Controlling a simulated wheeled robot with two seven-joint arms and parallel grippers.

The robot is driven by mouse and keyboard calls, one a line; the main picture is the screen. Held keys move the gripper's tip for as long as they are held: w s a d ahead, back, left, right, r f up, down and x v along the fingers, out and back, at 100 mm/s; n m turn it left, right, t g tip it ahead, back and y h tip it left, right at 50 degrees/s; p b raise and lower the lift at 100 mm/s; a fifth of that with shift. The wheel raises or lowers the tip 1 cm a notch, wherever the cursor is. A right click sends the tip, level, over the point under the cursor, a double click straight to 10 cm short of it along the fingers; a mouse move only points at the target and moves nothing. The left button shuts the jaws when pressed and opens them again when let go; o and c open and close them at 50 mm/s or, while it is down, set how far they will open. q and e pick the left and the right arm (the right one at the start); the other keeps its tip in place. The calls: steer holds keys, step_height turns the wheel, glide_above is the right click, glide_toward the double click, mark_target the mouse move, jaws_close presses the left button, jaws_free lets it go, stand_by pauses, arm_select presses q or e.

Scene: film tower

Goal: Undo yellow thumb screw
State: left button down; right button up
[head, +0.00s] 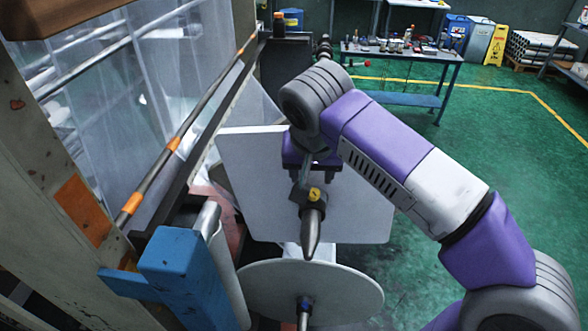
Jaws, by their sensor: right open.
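The yellow thumb screw (314,194) is a small yellow knob on top of a grey metal collar with a pointed cone end, on a spindle in front of a white square plate (362,205). My right gripper (306,172), at the end of the purple and white arm, is just above and behind the screw. It is open, and its fingers are small and partly hidden, so I cannot tell whether they touch the screw or collar. My left gripper is not in view.
A round white disc (345,290) on a second spindle stands below the cone. A blue block (178,262) and the machine frame with clear film are at left. A workbench (400,52) with tools stands at the back. Green floor is free at right.

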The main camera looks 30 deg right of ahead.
mark_target(313, 192)
steer(key=shift+s+d+f+b, duration=0.2)
steer(key=shift+f+b, duration=0.05)
steer(key=shift+f, duration=0.35)
steer(key=shift+s+d+f+b, duration=0.15)
steer(key=shift+f+b, duration=0.1)
steer(key=shift+f, duration=0.3)
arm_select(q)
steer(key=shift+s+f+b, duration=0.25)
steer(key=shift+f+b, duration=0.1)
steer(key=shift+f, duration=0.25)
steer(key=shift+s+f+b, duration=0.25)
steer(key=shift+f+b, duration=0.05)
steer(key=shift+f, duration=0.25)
arm_select(e)
steer(key=shift+x, duration=2.25)
steer(key=shift+w, duration=0.2)
steer(key=shift+c, duration=0.2)
jaws_close()
